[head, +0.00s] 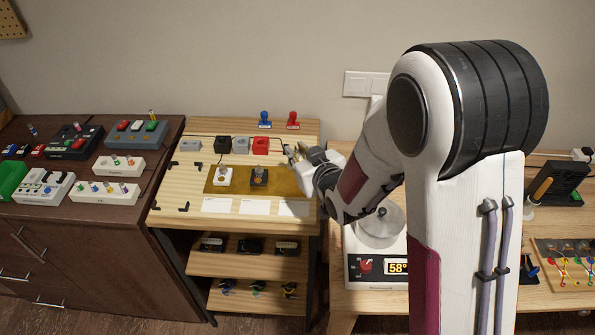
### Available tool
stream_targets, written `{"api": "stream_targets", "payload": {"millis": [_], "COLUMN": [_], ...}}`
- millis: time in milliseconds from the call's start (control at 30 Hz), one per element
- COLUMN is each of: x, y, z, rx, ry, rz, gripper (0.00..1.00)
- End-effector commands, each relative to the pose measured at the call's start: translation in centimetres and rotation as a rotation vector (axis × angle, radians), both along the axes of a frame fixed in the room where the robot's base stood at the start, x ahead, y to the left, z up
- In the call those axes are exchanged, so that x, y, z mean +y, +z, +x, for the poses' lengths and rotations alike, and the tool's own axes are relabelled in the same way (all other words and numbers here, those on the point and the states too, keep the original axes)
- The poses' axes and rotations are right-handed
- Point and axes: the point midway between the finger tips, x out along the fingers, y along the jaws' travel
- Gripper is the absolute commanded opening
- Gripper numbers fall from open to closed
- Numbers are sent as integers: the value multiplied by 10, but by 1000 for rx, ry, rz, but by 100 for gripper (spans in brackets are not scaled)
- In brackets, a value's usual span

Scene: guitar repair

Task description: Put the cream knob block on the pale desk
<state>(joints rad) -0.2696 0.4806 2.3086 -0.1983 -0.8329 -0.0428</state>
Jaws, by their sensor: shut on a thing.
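The pale desk (176,188) stands in the middle of the head view, between a dark cabinet and a wooden table. My gripper (299,154) is over its right side, near the right end of a brass-coloured mat. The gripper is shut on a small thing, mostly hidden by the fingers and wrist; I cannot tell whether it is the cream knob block. A whitish block with a dark top (223,178) sits on the mat's left part. Another pale block (241,146) stands in the back row.
A dark block (259,178) sits on the mat (240,181); black (223,144) and red (260,145) blocks stand behind it. White cards (217,205) lie along the front. The dark cabinet (142,160) holds several pedals. Right of the desk is a scale (375,272).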

Motion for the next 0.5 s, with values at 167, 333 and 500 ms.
{"api": "stream_targets", "payload": {"millis": [167, 333, 500], "x": [0, 0, 0], "y": [-20, -29, -30], "z": [0, 0, 0], "rx": [2, 0, -1], "ry": [0, 0, 0], "rz": [0, 1, 0], "gripper": [0, 0, 0]}}
